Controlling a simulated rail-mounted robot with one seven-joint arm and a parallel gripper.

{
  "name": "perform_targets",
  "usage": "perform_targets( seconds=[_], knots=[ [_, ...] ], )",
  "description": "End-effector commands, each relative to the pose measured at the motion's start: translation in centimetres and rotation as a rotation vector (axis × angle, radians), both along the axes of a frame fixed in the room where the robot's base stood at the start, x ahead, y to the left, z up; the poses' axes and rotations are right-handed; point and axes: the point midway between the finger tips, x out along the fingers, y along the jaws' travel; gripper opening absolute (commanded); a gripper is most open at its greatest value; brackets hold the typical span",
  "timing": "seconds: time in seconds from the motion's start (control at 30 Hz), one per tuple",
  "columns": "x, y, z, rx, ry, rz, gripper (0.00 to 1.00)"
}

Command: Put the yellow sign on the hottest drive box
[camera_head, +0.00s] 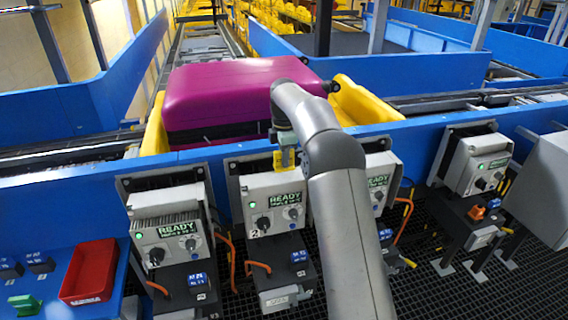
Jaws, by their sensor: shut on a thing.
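My gripper (285,146) is shut on a small yellow piece, apparently the yellow sign (285,161). It is just above the top of the second drive box from the left (262,190); I cannot tell whether the sign touches it. Other drive boxes are at the left (152,212), behind my forearm to the right (384,166) and farther right (490,147). Three displays, on the left, second and third boxes, show READY with a temperature line too small to read surely. My arm hides part of the third box.
A purple suitcase (225,90) lies in a yellow tray (155,132) on the conveyor behind the blue rail (100,190). A red bin (90,270) and a green item (25,303) are at lower left. Orange cables (232,262) hang below the boxes. A grey cabinet (542,180) stands at right.

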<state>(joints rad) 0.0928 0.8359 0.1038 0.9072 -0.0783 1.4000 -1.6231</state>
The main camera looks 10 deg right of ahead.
Motion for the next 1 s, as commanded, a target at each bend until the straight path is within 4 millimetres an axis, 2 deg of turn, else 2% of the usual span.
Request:
perform_targets(
  seconds=[0.1, 0.17, 0.57, 0.6, 0.67, 1.0],
  knots=[
    [-0.1, 0.1, -2.0, 0.0, 0.005, 0.0, 0.0],
    [-0.1, 0.1, -2.6, 0.0, 0.004, 0.0, 0.0],
    [-0.1, 0.1, -3.3, 0.0, 0.001, 0.0, 0.0],
    [-0.1, 0.1, -3.2, 0.0, 0.001, 0.0, 0.23],
    [-0.1, 0.1, -3.2, 0.0, 0.001, 0.0, 0.36],
    [-0.1, 0.1, -2.8, 0.0, 0.001, 0.0, 0.36]
  ],
)
